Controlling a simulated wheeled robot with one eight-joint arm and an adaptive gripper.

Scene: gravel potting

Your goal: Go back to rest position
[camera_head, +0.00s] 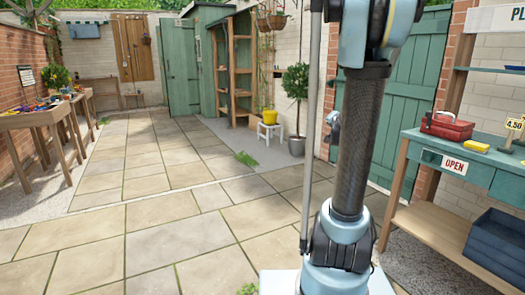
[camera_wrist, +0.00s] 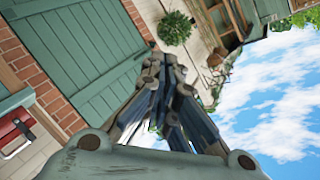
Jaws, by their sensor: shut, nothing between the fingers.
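My gripper (camera_wrist: 168,105) shows in the wrist view, with its dark fingers close together and nothing held between them. The wrist view is tilted and looks past the fingers at a green door, brick and sky. In the head view my arm stands upright right of the middle, and its upper end runs out of the top of the picture. The gripper itself is not seen in the head view.
A green workbench (camera_head: 491,173) with a red toolbox (camera_head: 446,126) stands close on the right. A wooden table (camera_head: 35,119) is at the left. A yellow pot (camera_head: 269,116) sits on a white stool (camera_head: 270,133). The paved floor (camera_head: 150,215) ahead and left is clear.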

